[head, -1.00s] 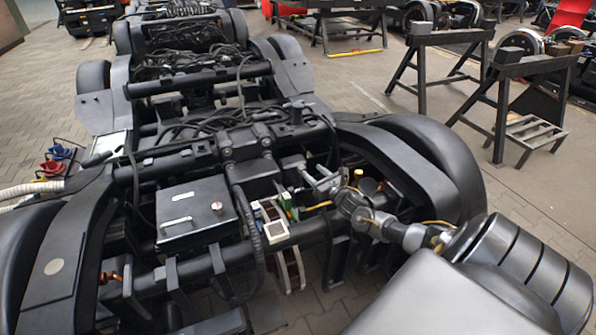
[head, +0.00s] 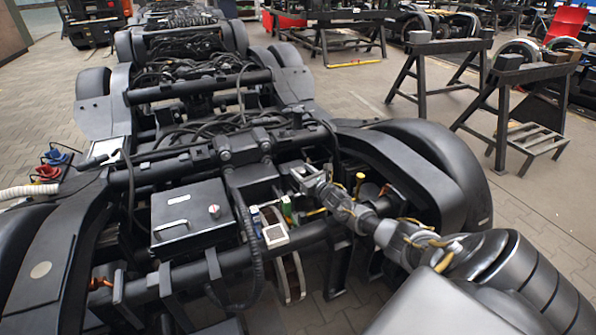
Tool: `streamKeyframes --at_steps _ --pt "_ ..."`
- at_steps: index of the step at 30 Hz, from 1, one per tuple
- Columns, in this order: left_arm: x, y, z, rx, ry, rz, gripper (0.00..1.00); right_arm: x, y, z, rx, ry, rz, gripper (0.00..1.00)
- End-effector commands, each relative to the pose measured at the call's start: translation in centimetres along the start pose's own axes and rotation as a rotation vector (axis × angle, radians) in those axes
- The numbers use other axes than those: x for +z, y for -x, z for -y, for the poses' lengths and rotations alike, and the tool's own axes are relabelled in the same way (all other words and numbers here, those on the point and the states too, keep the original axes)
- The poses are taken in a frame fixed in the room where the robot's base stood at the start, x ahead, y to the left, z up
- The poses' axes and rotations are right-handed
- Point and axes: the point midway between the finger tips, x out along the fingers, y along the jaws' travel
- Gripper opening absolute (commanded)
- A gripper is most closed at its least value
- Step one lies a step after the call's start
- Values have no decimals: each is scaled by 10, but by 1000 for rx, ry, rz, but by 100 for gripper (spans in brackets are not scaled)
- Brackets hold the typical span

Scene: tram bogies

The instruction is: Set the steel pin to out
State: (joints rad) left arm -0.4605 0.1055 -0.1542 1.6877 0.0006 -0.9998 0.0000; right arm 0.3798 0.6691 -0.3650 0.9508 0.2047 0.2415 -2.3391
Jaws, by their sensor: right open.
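My right arm comes in from the lower right over the near bogie. Its gripper (head: 306,178) is open, with the jaws over the frame bars right of the middle. I cannot make out a steel pin for certain; it may be small or hidden behind the gripper. Close to the gripper, at its lower left, are a green block (head: 287,208) and a white-topped block (head: 275,235). My left gripper is not in view.
A black box (head: 190,218) with a pale handle and a small round knob sits on the bogie left of the gripper. A thick black hose (head: 246,235) runs beside it. Blue and red connectors (head: 52,165) lie at the left. Trestles (head: 440,75) stand on the open floor at right.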

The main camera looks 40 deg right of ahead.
Motion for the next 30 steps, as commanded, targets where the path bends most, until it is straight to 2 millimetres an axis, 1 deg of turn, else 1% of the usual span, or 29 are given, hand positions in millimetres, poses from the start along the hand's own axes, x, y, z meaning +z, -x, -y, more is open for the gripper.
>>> streamKeyframes --at_steps 1,3,7,17,18,27,29,30 --pt "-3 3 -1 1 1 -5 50 -1 -8 0 -2 -2 1 50" --pt "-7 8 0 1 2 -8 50 -2 -16 0 -1 -1 2 50" --pt "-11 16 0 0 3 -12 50 -1 -26 0 0 0 0 50" --pt "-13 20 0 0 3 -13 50 0 -30 0 0 0 -1 50" --pt "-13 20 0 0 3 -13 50 0 -30 0 0 0 -1 48" --pt "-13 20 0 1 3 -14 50 0 -30 0 0 0 0 9" --pt "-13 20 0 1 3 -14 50 0 -30 0 0 0 0 1" --pt "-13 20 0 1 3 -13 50 0 -30 0 0 0 0 0"
